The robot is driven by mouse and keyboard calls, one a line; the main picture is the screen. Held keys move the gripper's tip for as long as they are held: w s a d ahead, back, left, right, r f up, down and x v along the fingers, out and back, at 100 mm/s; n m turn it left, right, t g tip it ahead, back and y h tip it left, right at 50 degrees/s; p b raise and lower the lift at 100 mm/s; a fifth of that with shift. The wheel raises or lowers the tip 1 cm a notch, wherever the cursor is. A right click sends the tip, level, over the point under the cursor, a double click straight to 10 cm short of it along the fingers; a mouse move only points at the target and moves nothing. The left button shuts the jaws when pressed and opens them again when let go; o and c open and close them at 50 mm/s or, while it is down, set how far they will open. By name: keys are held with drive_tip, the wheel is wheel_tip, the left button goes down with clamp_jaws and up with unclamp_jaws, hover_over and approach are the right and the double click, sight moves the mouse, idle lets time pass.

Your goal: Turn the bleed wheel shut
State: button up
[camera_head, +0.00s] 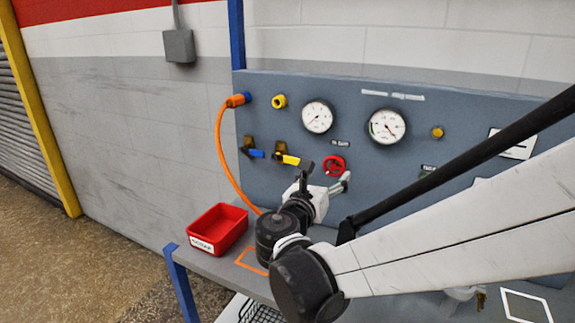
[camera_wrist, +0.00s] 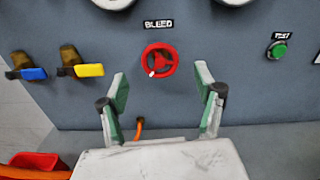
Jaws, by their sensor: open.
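The bleed wheel is a small red handwheel (camera_wrist: 159,60) on the grey panel, under a black label reading BLEED (camera_wrist: 159,24). A white mark shows at its lower left rim in the wrist view. It also shows in the head view (camera_head: 334,166), just beyond my gripper. My gripper (camera_wrist: 162,80) is open and empty, its two green-padded fingers spread to the left and right of the wheel in the picture. The fingertips appear short of the panel and apart from the wheel. In the head view my gripper (camera_head: 328,178) points toward the panel.
A blue-handled valve (camera_wrist: 30,72) and a yellow-handled valve (camera_wrist: 85,69) sit left of the wheel. A green button (camera_wrist: 278,49) is to the right. Two gauges (camera_head: 317,116) (camera_head: 386,126) are above. A red bin (camera_head: 218,229) and an orange hose (camera_head: 222,150) are at left.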

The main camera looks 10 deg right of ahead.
sight(333, 167)
drive_tip(key=x, duration=0.7)
drive_tip(key=c, duration=1.2)
